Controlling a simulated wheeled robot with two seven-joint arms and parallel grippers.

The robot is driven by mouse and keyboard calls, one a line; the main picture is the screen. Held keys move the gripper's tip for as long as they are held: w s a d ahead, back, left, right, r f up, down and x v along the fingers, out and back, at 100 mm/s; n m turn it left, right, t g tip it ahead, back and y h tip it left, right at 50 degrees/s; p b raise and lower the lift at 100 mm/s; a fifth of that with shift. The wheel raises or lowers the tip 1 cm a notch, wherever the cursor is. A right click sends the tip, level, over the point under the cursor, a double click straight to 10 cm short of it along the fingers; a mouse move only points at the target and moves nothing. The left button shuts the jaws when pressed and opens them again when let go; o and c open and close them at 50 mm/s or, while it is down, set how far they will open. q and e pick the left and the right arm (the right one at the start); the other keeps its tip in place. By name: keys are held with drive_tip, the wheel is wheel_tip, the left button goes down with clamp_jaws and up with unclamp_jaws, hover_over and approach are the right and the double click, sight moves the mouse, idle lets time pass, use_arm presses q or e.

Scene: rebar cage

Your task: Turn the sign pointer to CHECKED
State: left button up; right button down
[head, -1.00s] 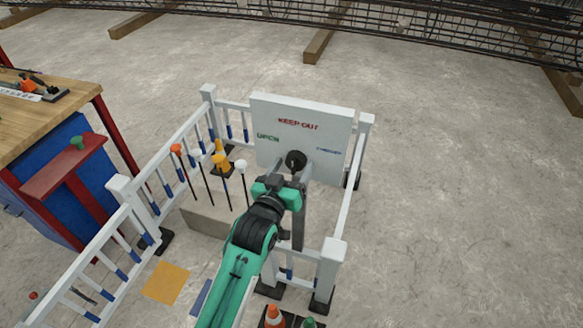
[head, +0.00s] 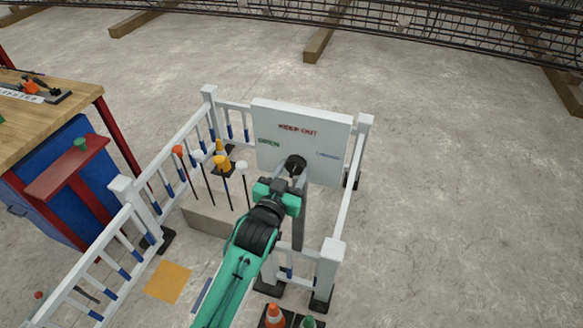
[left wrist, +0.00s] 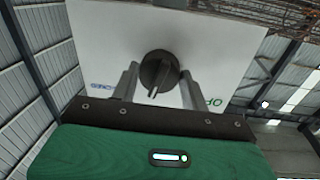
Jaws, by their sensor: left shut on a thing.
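The white sign board (head: 325,165) stands inside the fence, with red KEEP OUT at top, green OPEN (head: 268,143) left and a small blue word (head: 328,156) right. The black round pointer (head: 296,165) is on its face. My left gripper (head: 291,180) reaches it from the front. In the left wrist view, the pointer (left wrist: 159,70) sits between the two grey fingers, which are shut on it. The lettering is upside down there. A pale mark on the pointer faces the picture's bottom, between the two side words. My right gripper is not in view.
White railings (head: 342,230) flank the sign on both sides. A concrete block (head: 212,219) with several capped rods is left of my arm. Cones (head: 274,316) stand at the bottom. A wooden workbench (head: 50,115) is at far left. The floor at right is clear.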

use_arm(q)
drive_tip(key=m+p, duration=0.1)
drive_tip(key=m, duration=0.1)
drive_tip(key=m+p, duration=0.1)
drive_tip(key=shift+r+m, duration=0.2)
drive_tip(key=shift+m, duration=0.2)
drive_tip(key=shift+m+p, duration=0.85)
drive_tip(key=shift+m, duration=0.35)
drive_tip(key=shift+m+y+p, duration=0.4)
drive_tip(key=shift+m+p, duration=0.1)
drive_tip(key=shift+m, duration=0.7)
drive_tip(key=o, duration=1)
drive_tip(key=shift+f, duration=0.1)
